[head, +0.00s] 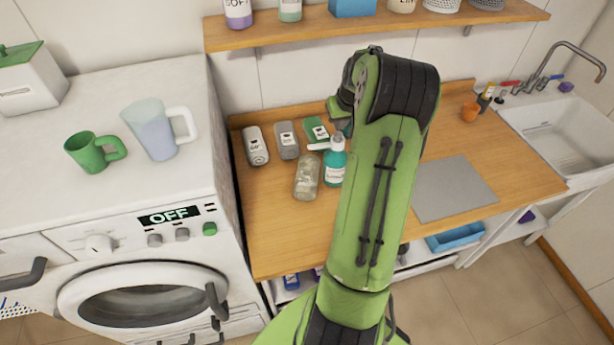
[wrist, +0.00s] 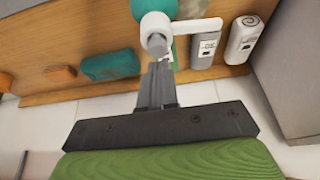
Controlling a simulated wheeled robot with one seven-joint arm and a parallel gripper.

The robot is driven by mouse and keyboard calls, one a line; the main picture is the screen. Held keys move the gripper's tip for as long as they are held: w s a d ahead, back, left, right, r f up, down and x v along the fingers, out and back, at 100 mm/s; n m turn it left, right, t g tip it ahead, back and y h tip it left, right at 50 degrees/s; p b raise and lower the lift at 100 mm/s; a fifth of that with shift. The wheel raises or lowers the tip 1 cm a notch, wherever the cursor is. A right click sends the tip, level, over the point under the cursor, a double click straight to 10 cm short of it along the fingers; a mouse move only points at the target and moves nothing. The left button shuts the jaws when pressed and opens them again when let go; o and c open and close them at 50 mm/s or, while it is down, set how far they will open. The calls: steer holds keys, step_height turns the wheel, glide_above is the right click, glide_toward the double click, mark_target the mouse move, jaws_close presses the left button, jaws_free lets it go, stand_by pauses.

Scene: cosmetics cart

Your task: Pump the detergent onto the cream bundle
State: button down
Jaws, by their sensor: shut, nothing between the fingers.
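The detergent bottle (head: 335,168) is teal with a white pump head and stands upright on the wooden counter. Its nozzle points left in the head view. The cream bundle (head: 256,146), pale with a dark label, lies at the counter's left end; it also shows at the upper right of the wrist view (wrist: 243,38). A grey bundle (head: 287,140) lies beside it. In the wrist view my gripper (wrist: 160,70) is shut and empty, its tips right by the white pump head (wrist: 157,40). I cannot tell whether they touch.
A washing machine (head: 100,215) borders the counter's left. A shelf (head: 300,30) runs above. A grey mat (head: 453,190) lies right of my arm.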

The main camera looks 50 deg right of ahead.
steer(key=shift+f, duration=0.1)
stand_by(0.3)
steer(key=shift+f+b, duration=1.05)
steer(key=shift+f, duration=0.15)
steer(key=shift+r+p, duration=0.95)
steer(key=shift+r, duration=0.4)
steer(key=shift+f, duration=0.15)
steer(key=shift+f+b, duration=1.1)
steer(key=shift+f, duration=0.15)
steer(key=shift+r, duration=0.1)
steer(key=shift+r+p, duration=1)
steer(key=shift+r, duration=0.3)
